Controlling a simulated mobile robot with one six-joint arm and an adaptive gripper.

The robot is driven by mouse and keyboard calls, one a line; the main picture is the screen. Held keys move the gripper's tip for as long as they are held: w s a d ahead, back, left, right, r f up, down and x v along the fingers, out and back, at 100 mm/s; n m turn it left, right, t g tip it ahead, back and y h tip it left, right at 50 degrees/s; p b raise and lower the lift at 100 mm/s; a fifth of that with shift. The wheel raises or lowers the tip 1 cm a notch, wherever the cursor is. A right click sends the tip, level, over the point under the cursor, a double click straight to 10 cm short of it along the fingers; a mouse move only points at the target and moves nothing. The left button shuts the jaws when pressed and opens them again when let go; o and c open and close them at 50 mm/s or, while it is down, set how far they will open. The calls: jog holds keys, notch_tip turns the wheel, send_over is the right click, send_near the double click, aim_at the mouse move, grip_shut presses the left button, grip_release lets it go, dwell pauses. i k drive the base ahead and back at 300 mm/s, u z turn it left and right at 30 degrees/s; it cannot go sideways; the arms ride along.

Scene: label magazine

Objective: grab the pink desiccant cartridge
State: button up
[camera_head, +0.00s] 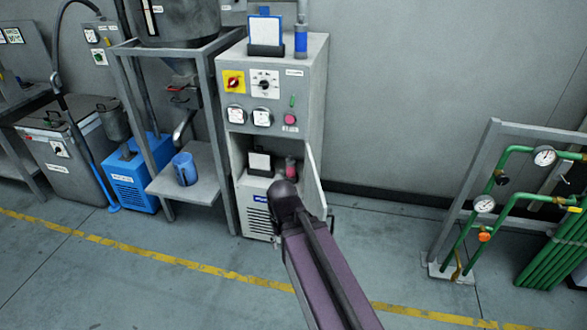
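A small pink cylinder, which looks like the pink desiccant cartridge (290,168), stands in the open lower compartment of the grey cabinet (314,85). It is right of a black holder with a white card (260,160). Its lower part is hidden by the dark rounded end of my arm. The compartment door (313,182) is swung open to the right. My arm reaches up from the bottom of the view, and its dark end overlaps the cabinet's lower front. I cannot make out my gripper's fingers.
A blue cartridge (301,40) and a black card holder (266,50) stand on the cabinet top. A steel frame with a blue mug (185,169) on its shelf is close on the left. Green pipework (500,185) stands at right. The floor between is clear.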

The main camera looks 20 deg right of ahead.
aim_at(291, 163)
jog(key=i, duration=0.9)
jog(key=u, duration=0.05)
